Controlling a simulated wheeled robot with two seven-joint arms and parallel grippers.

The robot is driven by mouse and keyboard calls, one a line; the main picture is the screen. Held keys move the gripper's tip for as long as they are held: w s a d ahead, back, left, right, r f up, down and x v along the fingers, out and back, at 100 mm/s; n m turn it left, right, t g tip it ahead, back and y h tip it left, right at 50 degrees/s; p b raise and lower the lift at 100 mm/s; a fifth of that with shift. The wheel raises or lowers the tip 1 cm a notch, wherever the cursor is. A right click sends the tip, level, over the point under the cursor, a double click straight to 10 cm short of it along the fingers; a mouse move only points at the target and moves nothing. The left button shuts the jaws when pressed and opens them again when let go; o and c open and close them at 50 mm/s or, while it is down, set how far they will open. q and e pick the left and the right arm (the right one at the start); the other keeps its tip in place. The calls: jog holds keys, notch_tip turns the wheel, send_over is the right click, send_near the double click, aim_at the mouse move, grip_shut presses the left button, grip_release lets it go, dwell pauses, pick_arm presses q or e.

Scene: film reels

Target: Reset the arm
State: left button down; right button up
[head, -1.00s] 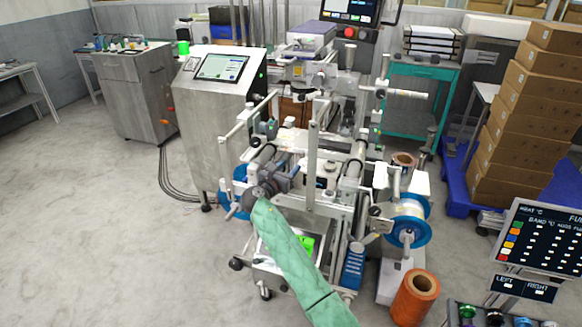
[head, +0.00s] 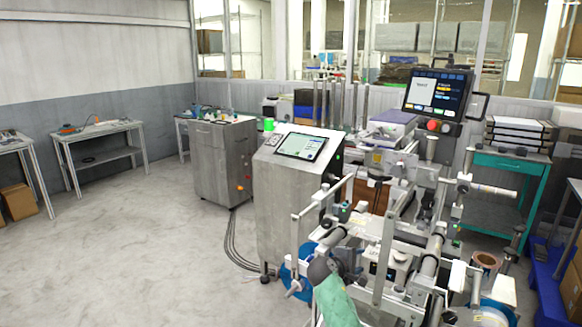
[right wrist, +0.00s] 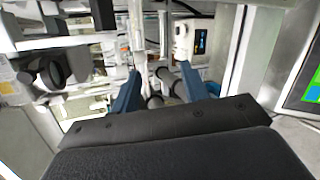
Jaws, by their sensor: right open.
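My right arm in a green sleeve comes up from the bottom of the head view. Its dark gripper (head: 338,262) is at the front left of the film machine (head: 388,240), beside a blue reel (head: 292,262). In the right wrist view the two blue fingers of my right gripper (right wrist: 160,82) stand apart with nothing held between them. Machine rollers and white frame parts show beyond the fingers. I cannot tell whether the gripper touches the machine. My left gripper is not in view.
A steel cabinet with a screen (head: 300,147) stands left of the machine. A grey cabinet (head: 222,160) and a table (head: 97,150) are farther left. A teal cart (head: 510,165) stands at the right.

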jog(key=s+a+f+m+g+y, duration=0.1)
jog(key=s+a+m+y, duration=0.3)
jog(key=s, duration=0.5)
jog(key=s+a+f+m+g+y, duration=0.1)
jog(key=s+a+m+y, duration=0.1)
jog(key=s+m+y, duration=0.6)
jog(key=s+f+g, duration=0.2)
jog(key=s+f, duration=0.4)
jog(key=s, duration=0.7)
jog(key=s+f+n+g, duration=0.1)
jog(key=s+f, duration=0.5)
jog(key=s, duration=0.8)
jog(key=s+f+n+g, duration=0.1)
jog(key=s+f+g, duration=0.2)
jog(key=s, duration=1.1)
notch_tip(320, 180, down, 3)
jog(key=shift+d+h, duration=0.15)
jog(key=shift+h, duration=0.15)
